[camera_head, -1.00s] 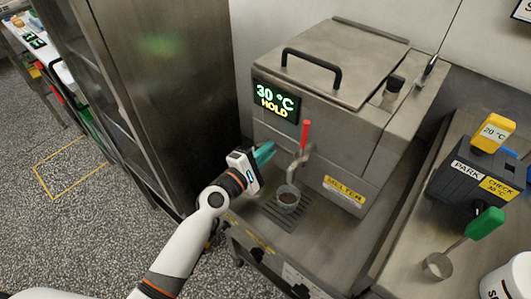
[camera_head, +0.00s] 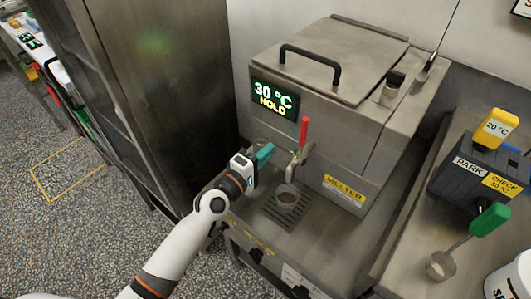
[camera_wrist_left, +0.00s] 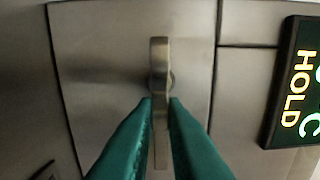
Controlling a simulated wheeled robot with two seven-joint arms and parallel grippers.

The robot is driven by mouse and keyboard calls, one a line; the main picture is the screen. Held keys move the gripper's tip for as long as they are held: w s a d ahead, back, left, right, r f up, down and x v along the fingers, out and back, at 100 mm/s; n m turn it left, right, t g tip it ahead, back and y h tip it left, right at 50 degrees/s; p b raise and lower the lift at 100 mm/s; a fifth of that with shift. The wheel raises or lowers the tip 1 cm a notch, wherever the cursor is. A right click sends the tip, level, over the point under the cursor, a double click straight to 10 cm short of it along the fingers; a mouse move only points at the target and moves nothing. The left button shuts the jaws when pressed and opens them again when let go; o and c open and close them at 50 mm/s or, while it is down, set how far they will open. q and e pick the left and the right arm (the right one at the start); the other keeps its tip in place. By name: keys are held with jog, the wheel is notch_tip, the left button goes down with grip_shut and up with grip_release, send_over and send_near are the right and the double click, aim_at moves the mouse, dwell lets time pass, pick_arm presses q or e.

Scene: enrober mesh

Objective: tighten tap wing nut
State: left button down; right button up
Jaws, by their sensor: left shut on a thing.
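The steel melter (camera_head: 225,202) has a tap (camera_head: 296,158) with a red lever (camera_head: 303,131) on its front. The wing nut (camera_wrist_left: 160,62) shows in the left wrist view as a narrow brass-coloured upright piece against a steel panel. My left gripper (camera_head: 268,150) is left of the tap in the head view, its teal fingers pointing at the melter front. In the left wrist view my left gripper (camera_wrist_left: 161,104) has its fingertips on either side of the wing nut's lower part, shut on it. In the head view the fingers hide the nut. My right gripper is out of view.
The display (camera_head: 273,97) reads 30 °C HOLD. A tall steel cabinet (camera_head: 160,90) stands close on the left. A green-handled ladle (camera_head: 489,220) lies at the right.

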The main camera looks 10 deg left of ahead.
pick_arm(q)
jog(key=shift+s+f, duration=0.1)
jog(key=shift+f, duration=0.2)
jog(key=c, duration=1.6)
grip_release()
jog(key=shift+o, duration=0.6)
jog(key=shift+r, duration=0.2)
jog(key=b+v, duration=0.1)
jog(key=v, duration=1.1)
